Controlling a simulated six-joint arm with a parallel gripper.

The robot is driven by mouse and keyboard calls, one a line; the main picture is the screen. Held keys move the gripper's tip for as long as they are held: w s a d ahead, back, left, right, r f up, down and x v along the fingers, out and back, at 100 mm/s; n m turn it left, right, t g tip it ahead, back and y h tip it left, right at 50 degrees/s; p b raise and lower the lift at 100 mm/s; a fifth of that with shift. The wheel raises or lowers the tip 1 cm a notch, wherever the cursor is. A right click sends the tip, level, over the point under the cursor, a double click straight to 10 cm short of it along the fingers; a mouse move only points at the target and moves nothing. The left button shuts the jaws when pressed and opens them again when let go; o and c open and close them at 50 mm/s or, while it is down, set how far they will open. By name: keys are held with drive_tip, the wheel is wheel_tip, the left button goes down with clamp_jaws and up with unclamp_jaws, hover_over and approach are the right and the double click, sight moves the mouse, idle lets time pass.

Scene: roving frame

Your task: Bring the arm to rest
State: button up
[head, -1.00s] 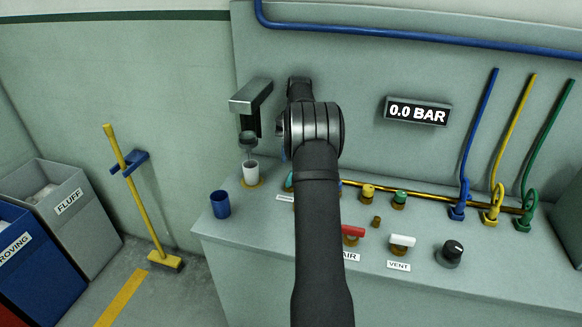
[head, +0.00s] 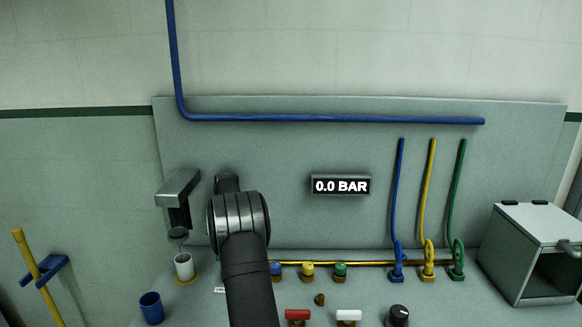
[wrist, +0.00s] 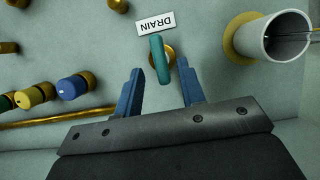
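In the wrist view my gripper (wrist: 160,70) is open, with its two blue fingers apart. A teal valve handle (wrist: 159,58) on a brass base shows at the gap between the fingertips. I cannot tell whether the fingers touch it. A DRAIN label (wrist: 156,21) lies just beyond the handle. In the head view my dark arm reaches up from the bottom, left of centre, and hides the gripper and the drain valve.
A blue cup (head: 152,308), red handle (head: 298,316), white handle (head: 348,316) and black knob (head: 398,315) are around. The display (head: 341,186) reads 0.0 BAR.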

drive_tip(key=x, duration=0.3)
idle(0.5)
